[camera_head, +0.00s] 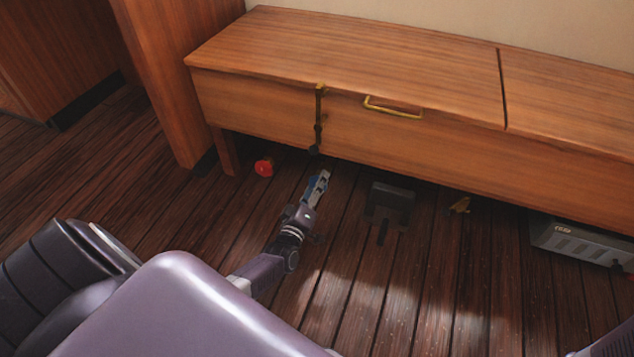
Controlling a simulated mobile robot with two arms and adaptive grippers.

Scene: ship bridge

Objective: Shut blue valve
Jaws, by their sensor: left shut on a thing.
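The blue valve (312,184) shows only as a small blue patch beside my left gripper's fingers, low near the floor in front of the bench. The rest of it is hidden by the gripper. My left gripper (319,184) reaches forward from the lower left and is shut on the blue valve. The valve's turn position cannot be made out. My right gripper is not in view.
A wooden bench (340,60) with a brass handle (393,108) overhangs the floor. Under its edge are a red valve (264,167), a dark pedal-like block (390,198), a small yellow object (460,205) and a grey box (580,243). Floor at left is clear.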

